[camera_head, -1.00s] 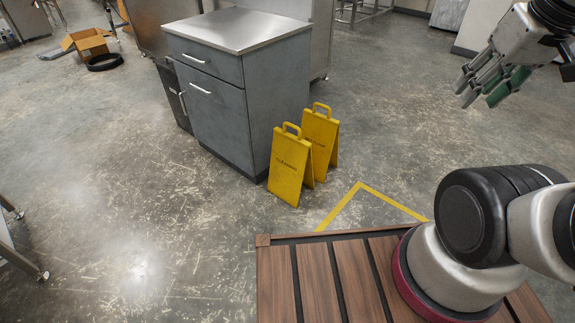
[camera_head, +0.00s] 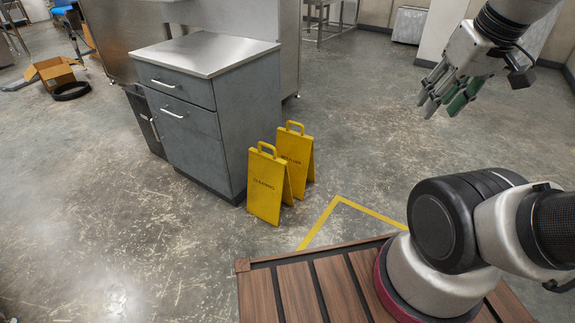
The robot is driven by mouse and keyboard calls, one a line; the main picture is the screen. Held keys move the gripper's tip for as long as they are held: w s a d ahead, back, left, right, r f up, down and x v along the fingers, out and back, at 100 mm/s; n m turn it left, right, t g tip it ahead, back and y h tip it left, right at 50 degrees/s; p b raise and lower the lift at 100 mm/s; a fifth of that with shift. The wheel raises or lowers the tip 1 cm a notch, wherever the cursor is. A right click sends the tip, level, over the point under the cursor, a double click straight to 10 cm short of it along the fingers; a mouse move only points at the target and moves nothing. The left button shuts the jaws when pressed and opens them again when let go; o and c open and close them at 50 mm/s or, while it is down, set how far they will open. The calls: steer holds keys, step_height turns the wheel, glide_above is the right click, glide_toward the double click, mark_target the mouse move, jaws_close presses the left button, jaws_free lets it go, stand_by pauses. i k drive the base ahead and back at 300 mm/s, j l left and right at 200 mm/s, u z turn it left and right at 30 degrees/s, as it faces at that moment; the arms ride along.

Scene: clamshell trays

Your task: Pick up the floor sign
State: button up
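Two yellow floor signs stand upright on the grey floor beside the cabinet's right side. The front sign (camera_head: 265,190) has dark lettering and a handle loop on top. The rear sign (camera_head: 297,152) stands just behind it to the right and is partly covered by it. My gripper (camera_head: 441,102) is at the upper right, pointing down and to the left, well apart from both signs. Its several grey and green fingers look empty, but I cannot tell how far they are spread.
A grey cabinet (camera_head: 200,128) with a metal top stands directly left of the signs. A yellow floor line (camera_head: 322,222) lies in front of them. An open cardboard box (camera_head: 52,73) and a black ring (camera_head: 70,91) lie far left. The floor at left front is clear.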

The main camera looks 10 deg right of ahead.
mark_target(268, 182)
steer(key=i+l, duration=0.6)
steer(key=i+l+z, duration=0.1)
steer(key=i+l, duration=0.5)
steer(key=i, duration=0.2)
steer(key=i+l, duration=0.55)
steer(key=i, duration=0.2)
steer(key=l+z, duration=0.05)
